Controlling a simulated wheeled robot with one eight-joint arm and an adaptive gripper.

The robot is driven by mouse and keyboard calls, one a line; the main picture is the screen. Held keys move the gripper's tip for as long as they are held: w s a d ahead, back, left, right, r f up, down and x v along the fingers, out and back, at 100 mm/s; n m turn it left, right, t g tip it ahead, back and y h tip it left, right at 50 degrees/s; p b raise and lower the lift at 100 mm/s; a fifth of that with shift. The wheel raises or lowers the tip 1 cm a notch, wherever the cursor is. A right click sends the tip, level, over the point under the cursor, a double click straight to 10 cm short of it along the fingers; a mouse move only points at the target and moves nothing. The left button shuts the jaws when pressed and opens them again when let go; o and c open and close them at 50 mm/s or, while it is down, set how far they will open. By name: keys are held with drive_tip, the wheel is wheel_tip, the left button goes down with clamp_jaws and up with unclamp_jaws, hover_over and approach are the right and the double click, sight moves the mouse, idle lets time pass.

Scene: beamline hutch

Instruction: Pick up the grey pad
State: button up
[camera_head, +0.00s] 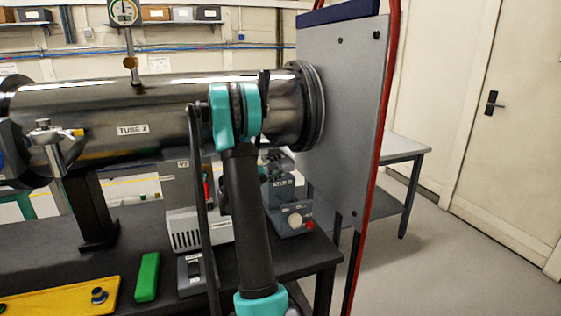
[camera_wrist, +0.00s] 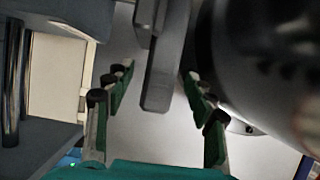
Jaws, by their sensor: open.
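My gripper (camera_wrist: 158,85) is open in the wrist view, with green-lined fingers on both sides of a gap. A long grey block (camera_wrist: 160,88) shows between and beyond the fingertips, apart from them. It may be the grey pad, but I cannot tell for sure. In the head view my arm hides the gripper near the right end of the steel tube (camera_head: 160,100). I cannot pick out a grey pad with certainty in the head view.
A green block (camera_head: 147,277) and a yellow plate (camera_head: 60,300) lie on the dark bench. A grey control box (camera_head: 287,205) with a red button stands behind my arm. A large grey panel (camera_head: 345,110) stands at the tube's end. Floor (camera_head: 455,270) is clear at right.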

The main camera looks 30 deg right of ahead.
drive_tip(key=d, duration=0.3)
drive_tip(key=w+d, duration=0.1)
drive_tip(key=d, duration=0.1)
drive_tip(key=shift+s, duration=0.1)
clamp_jaws()
